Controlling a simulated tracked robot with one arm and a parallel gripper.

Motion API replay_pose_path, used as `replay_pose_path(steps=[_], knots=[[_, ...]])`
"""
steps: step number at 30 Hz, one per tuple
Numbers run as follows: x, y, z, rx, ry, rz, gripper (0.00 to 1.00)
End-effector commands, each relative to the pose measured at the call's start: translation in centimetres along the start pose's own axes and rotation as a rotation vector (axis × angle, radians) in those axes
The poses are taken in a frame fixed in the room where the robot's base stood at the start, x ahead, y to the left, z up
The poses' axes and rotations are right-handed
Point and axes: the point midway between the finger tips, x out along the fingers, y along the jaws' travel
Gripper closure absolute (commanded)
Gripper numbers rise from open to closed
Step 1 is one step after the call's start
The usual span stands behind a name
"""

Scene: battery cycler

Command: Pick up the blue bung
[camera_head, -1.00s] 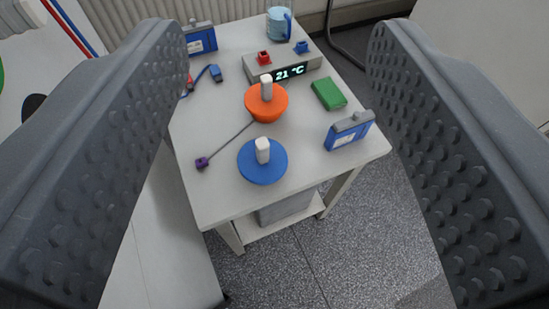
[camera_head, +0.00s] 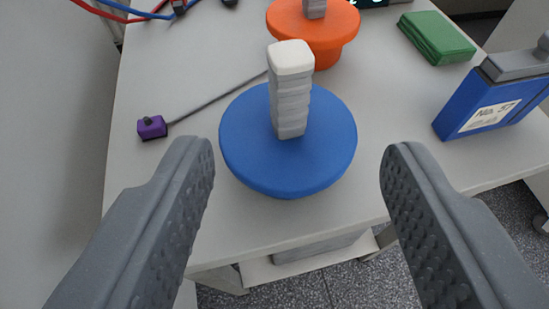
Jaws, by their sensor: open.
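The blue bung (camera_head: 245,140) is a round blue disc with an upright ribbed grey handle (camera_head: 290,95) topped in white. It sits on the white table near its front edge. My gripper (camera_head: 298,160) is open, with one textured grey finger on each side of the bung in the picture. The fingers are apart from it and nothing is between them in their grip. The fingertips appear nearer to the camera than the handle.
An orange bung (camera_head: 320,38) stands just behind the blue one. A blue box labelled No. 37 (camera_head: 495,100) and a green block (camera_head: 437,38) are at right. A purple piece (camera_head: 152,127) on a grey cable lies at left. The white table (camera_head: 190,210) is bare at front left.

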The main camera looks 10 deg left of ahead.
Motion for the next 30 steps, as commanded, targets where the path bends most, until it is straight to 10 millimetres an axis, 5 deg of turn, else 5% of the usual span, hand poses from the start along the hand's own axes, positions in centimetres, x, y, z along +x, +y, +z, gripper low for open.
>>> replay_pose_path(steps=[18, 30], knots=[[7.5, -0.1, 0.1, -0.001, 0.0, 0.0, 0.49], [9.9, -0.4, 0.9, -0.003, -0.002, -0.002, 0.49]])
